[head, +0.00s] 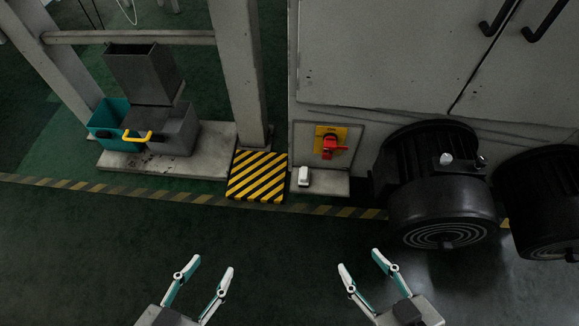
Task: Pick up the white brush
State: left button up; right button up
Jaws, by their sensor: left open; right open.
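A small white block-shaped object (304,176), which may be the white brush, sits on the low ledge beneath the red and yellow switch. It is too small to make out bristles. My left gripper (211,268) is open and empty at the bottom of the head view, below and left of the white object. My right gripper (361,262) is open and empty, below and right of it. Both grippers are well apart from it.
A red rotary switch (331,147) is on the grey cabinet (365,60). Black motors (440,190) stand at the right. A striped yellow-black block (257,176) is left of the ledge. A teal bin (107,117) stands far left. The dark floor in front is clear.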

aim_at(304, 172)
jog(key=i+j+u, duration=0.2)
jog(key=i+j, duration=0.6)
